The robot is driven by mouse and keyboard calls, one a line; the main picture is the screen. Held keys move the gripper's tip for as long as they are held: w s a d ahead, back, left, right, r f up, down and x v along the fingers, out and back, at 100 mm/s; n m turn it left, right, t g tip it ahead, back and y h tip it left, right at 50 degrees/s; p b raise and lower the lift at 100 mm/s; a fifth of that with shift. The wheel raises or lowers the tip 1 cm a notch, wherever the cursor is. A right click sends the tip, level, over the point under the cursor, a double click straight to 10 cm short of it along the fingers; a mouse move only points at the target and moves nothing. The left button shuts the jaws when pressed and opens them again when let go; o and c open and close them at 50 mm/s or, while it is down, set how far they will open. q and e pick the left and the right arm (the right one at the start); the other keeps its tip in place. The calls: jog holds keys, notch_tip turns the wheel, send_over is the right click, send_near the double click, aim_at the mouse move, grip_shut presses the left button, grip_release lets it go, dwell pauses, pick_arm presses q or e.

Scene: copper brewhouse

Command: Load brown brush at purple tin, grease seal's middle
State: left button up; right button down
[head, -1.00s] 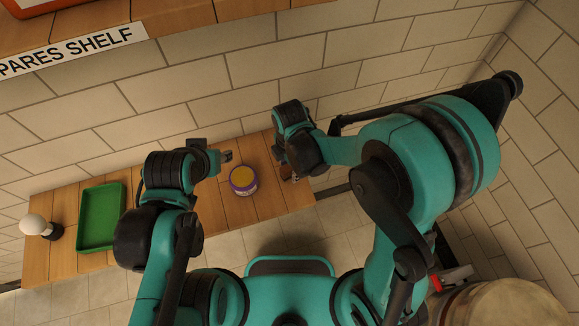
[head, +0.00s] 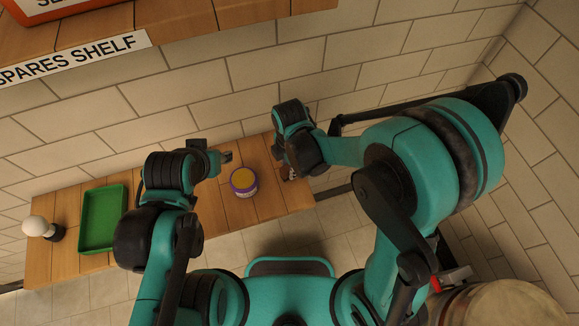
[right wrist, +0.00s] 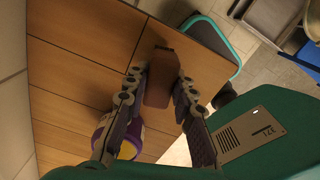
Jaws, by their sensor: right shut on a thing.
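The purple tin (head: 244,182) stands on the wooden bench with yellow grease showing in its open top. It also shows in the right wrist view (right wrist: 133,146), partly behind a finger. My right gripper (head: 287,172) is to the right of the tin, over the bench's right end. In the right wrist view its fingers (right wrist: 159,88) are closed on the brown brush (right wrist: 160,82), whose dark tip points away from the gripper. My left gripper (head: 225,157) is up and left of the tin, apart from it; its finger gap is too small to judge. I see no seal.
An empty green tray (head: 82,220) lies on the bench (head: 205,200) at left, beside a white round knob or bulb (head: 35,226) on a dark base. Above is the spares shelf (head: 175,17) with an orange box (head: 62,8). A tiled wall stands behind.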

notch_tip(320, 180, up, 7)
jog(key=p, duration=0.4)
jog(key=shift+p, duration=0.3)
jog(key=shift+f, duration=0.1)
dwell(1.0)
